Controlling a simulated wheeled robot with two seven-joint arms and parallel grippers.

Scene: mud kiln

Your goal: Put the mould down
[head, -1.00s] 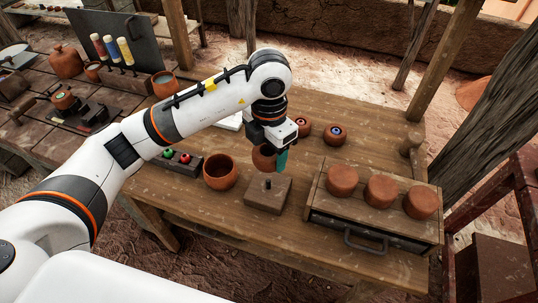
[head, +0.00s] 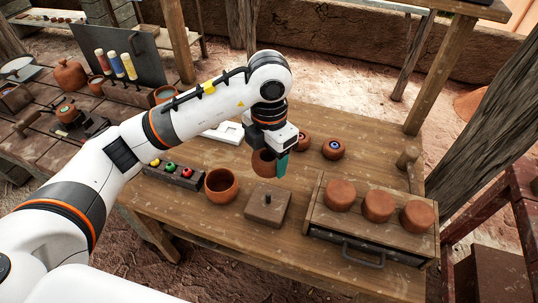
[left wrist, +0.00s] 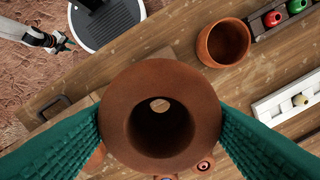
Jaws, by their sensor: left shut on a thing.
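The mould (head: 263,163) is a brown-red clay piece held by my left gripper (head: 276,166). The left wrist view shows the mould (left wrist: 160,75) from above, a thick round rim around a hole that narrows to a small opening. The green fingers (left wrist: 160,135) are shut on its two sides. It hangs over the table, behind a square wooden block with a short peg (head: 267,203) in the head view. My right gripper (left wrist: 62,42) shows small in the left wrist view's upper left; its jaws are too small to judge.
A clay bowl (head: 221,186) stands left of the block. A drawer box (head: 350,232) with three clay pieces on top is on the right. Small round pots (head: 333,149), a white tray (head: 228,132) and a rack of coloured balls (head: 172,173) are nearby.

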